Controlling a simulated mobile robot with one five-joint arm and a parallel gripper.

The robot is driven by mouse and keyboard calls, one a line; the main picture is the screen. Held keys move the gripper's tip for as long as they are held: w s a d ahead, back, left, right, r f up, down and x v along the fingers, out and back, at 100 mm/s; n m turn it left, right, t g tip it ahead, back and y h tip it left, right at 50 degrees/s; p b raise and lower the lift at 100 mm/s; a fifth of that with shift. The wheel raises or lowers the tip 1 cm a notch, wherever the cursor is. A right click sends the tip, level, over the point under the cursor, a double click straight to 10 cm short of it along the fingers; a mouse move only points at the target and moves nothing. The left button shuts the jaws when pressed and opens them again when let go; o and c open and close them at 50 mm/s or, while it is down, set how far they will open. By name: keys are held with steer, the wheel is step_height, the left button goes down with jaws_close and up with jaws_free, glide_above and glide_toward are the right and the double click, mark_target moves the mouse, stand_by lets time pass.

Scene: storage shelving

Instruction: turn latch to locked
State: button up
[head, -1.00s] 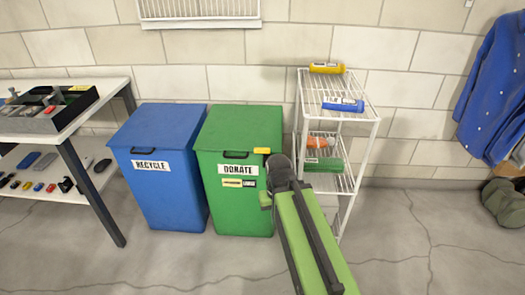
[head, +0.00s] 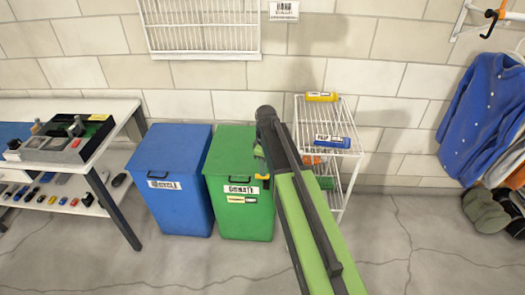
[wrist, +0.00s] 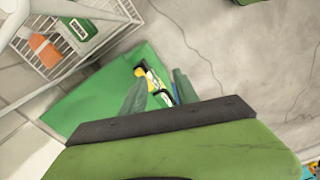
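A small yellow piece (head: 262,177), which looks like the latch, is at the front of the green DONATE bin (head: 230,152), right of its black handle. My arm partly covers it, and I cannot tell how the latch is turned. My gripper (head: 258,151) is above it in the head view, over the bin's lid area. In the wrist view my gripper (wrist: 160,78) has two green fingers apart and empty. A yellow piece (wrist: 151,76) with black and white parts shows between and beyond them; contact is not clear. The green bin (wrist: 90,98) lies behind.
A blue RECYCLE bin (head: 172,158) stands left of the green bin. A white wire shelf (head: 350,149) with a yellow (head: 321,97) and a blue item (head: 333,141) stands to the right. A table (head: 112,151) is at far left. The floor in front is clear.

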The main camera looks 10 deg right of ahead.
steer(key=w+r+n+p, duration=0.4)
steer(key=w+r+p, duration=0.15)
steer(key=r, duration=0.25)
step_height(320, 180, down, 18)
steer(key=b, duration=1.8)
steer(key=shift+r+b, duration=0.1)
steer(key=shift+b, duration=0.25)
steer(key=shift+r, duration=0.15)
steer(key=shift+c, duration=0.2)
jaws_close()
